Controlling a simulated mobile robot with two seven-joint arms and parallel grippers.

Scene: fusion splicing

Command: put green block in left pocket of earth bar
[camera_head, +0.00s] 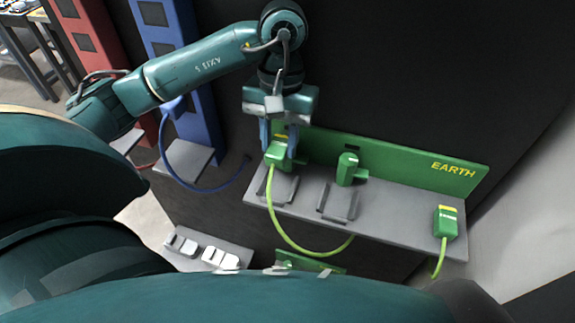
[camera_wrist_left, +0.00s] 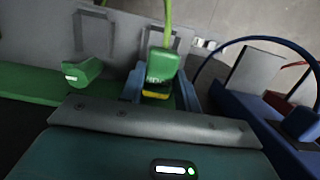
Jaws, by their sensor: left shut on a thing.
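My left gripper (camera_head: 280,152) points down at the left end of the earth bar (camera_head: 425,166), a green back panel with a grey shelf. Its blue fingers are shut on a green block (camera_head: 277,155) with a yellow band and a yellow-green cable; the block also shows between the fingers in the left wrist view (camera_wrist_left: 163,66). The block is close to the panel, by the shelf's left pocket (camera_head: 283,188); I cannot tell whether it is seated or touching. The right pocket (camera_head: 338,204) has a green fitting (camera_head: 349,168) behind it. My right gripper is not in view.
Another green block (camera_head: 446,222) with a cable is at the shelf's right end. The held block's cable (camera_head: 290,241) loops below the shelf. Blue (camera_head: 190,100) and red (camera_head: 82,42) bars stand left, with a blue cable (camera_head: 215,189). A lower grey shelf (camera_head: 185,262) holds white pieces.

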